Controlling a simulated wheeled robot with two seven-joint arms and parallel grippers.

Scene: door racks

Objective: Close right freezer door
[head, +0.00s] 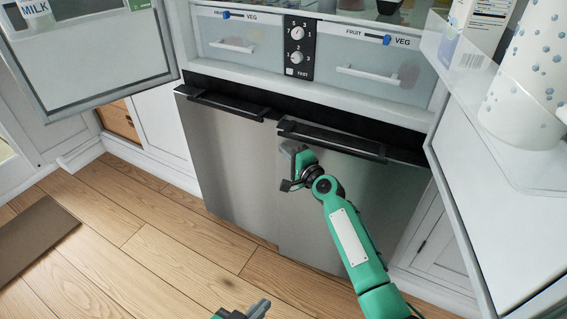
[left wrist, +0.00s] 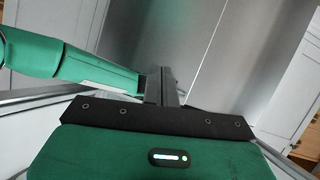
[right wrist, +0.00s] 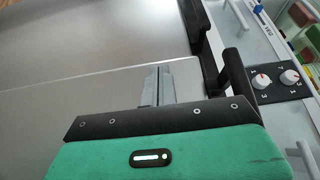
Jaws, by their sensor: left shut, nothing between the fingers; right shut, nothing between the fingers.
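The right freezer door (head: 335,215) is a brushed steel front with a black bar handle (head: 335,141) along its top. Its top edge looks slightly forward of the left freezer door (head: 222,150), with a dark gap above it; whether it is fully shut is hard to tell. My right gripper (head: 291,184) is shut and empty, at the door's upper left part below the handle; contact is unclear. The right wrist view shows its closed fingers (right wrist: 158,85) over the steel near the door seam. My left gripper (head: 262,307) is shut and empty, low above the floor.
The fridge doors above stand open: the left one (head: 95,65) and the right one (head: 465,200), whose shelf holds a dotted white container (head: 525,80). Fridge drawers and a dial panel (head: 299,48) sit above the freezer. The wooden floor (head: 130,240) in front is clear, with a brown mat (head: 35,240) at left.

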